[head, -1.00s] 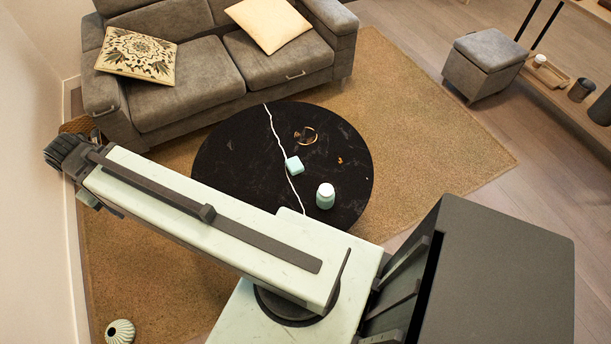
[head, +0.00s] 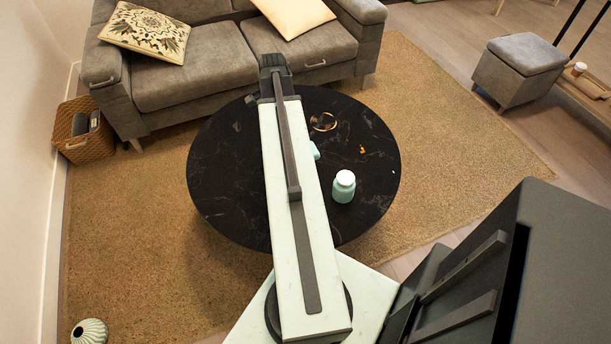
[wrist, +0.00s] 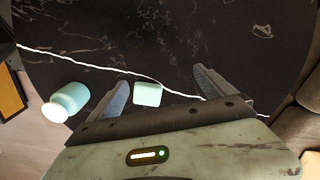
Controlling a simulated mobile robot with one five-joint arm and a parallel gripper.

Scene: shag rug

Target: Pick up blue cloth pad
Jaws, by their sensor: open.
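The blue cloth pad (head: 316,150) is a small pale blue-green block on the round black table (head: 215,185), partly hidden behind my arm in the head view. In the wrist view the pad (wrist: 147,94) shows whole, between the two fingers and closer to the left one. My gripper (wrist: 162,78) is open and empty. In the head view my gripper (head: 273,66) is at the far end of my arm, near the table's back edge. I cannot tell its height above the table.
A pale blue-green jar with a white lid (head: 344,186) stands on the table, near the pad; it is left of the fingers in the wrist view (wrist: 70,99). A gold ring-shaped ornament (head: 323,122) lies further back. A grey sofa (head: 205,65) stands behind the table.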

